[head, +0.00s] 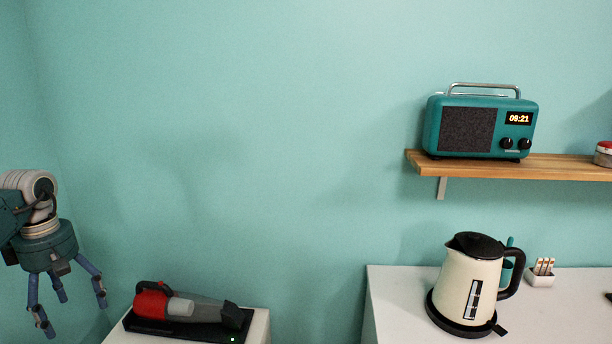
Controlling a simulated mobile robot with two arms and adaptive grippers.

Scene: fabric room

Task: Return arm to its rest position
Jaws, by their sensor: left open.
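My left gripper (66,305) hangs at the left edge of the head view with its fingers pointing down. The fingers are spread open and nothing shows between them. It is to the left of a red and grey handheld vacuum (180,306) and apart from it. My right gripper is not in the view.
The vacuum lies on a black base on a low white cabinet (258,328). A cream kettle (462,285) and a small white holder (541,279) stand on a white counter (395,295) at right. A teal radio (480,125) sits on a wooden shelf (560,167). The wall between is bare.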

